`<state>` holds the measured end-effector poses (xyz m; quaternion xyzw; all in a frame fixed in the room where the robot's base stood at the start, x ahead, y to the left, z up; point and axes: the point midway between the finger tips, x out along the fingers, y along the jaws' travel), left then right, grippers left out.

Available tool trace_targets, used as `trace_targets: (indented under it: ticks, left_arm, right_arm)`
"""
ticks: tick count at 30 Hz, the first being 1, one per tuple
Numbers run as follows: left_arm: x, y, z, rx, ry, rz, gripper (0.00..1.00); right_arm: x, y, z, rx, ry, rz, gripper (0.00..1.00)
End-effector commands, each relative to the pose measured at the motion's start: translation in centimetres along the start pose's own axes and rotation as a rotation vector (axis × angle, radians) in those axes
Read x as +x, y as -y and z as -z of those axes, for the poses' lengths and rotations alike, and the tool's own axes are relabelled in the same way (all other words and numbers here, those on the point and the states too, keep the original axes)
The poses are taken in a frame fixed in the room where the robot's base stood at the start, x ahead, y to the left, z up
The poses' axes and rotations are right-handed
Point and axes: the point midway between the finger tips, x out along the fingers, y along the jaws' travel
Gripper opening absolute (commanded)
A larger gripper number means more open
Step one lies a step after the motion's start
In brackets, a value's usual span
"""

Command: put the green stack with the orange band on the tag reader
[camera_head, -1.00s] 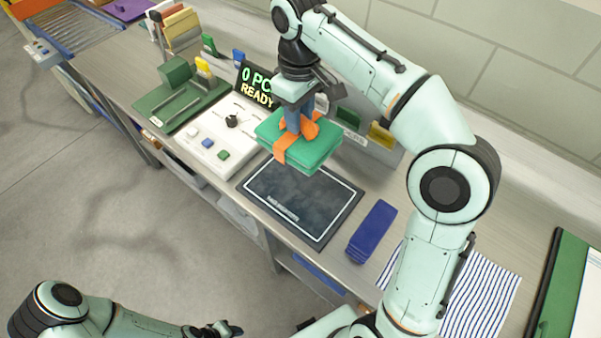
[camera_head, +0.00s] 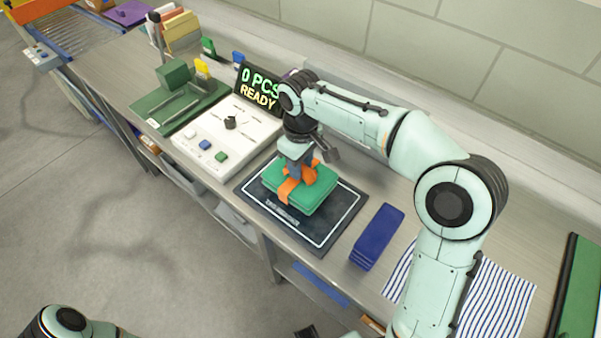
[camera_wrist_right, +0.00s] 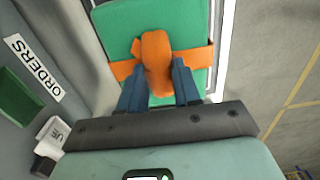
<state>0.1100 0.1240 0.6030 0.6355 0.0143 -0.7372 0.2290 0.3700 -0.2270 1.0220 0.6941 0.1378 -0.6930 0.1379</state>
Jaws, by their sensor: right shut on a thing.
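The green stack with the orange band (camera_head: 318,193) is over the dark tag reader pad (camera_head: 318,238), level, toward the pad's back part. Whether it touches the pad or hangs just above it I cannot tell. My right gripper (camera_head: 302,172) is shut on the orange knot of the band, on top of the stack. In the right wrist view the blue fingers (camera_wrist_right: 157,84) stand on either side of the orange knot (camera_wrist_right: 157,55), with the green stack (camera_wrist_right: 190,25) beneath.
A dark blue stack (camera_head: 377,236) lies right of the pad, beside a striped cloth (camera_head: 490,300). A white button panel (camera_head: 240,120) is left of the pad, with a display (camera_head: 258,88) reading "0 PCS READY" behind.

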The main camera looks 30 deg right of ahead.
Motion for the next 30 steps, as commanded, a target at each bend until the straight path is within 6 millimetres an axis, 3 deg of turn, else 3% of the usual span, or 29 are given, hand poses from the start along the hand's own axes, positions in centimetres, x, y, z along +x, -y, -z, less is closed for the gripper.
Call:
trace_targets:
  ticks: [6,18,19,21,30]
  left_arm:
    - [0.7,0.3,-0.2,-0.001,0.003,0.001,0.43]
    - [0.9,0.4,-0.2,-0.002,0.004,0.002,0.43]
    - [0.9,0.4,-0.2,-0.002,0.004,0.002,0.43]
    - [0.8,0.4,-0.2,-0.002,0.004,0.002,0.43]
    - [0.8,0.3,-0.2,-0.001,0.004,0.001,0.43]
  right_arm:
    - [3.3,0.0,-0.1,0.001,0.002,0.002,0.0]
    - [3.8,0.0,0.0,0.0,0.0,0.001,0.0]
    - [3.9,0.0,0.0,0.0,0.001,0.001,0.36]
    - [3.8,0.0,0.0,0.0,0.001,0.001,0.58]
    - [3.7,0.0,0.0,0.0,0.001,0.001,0.58]
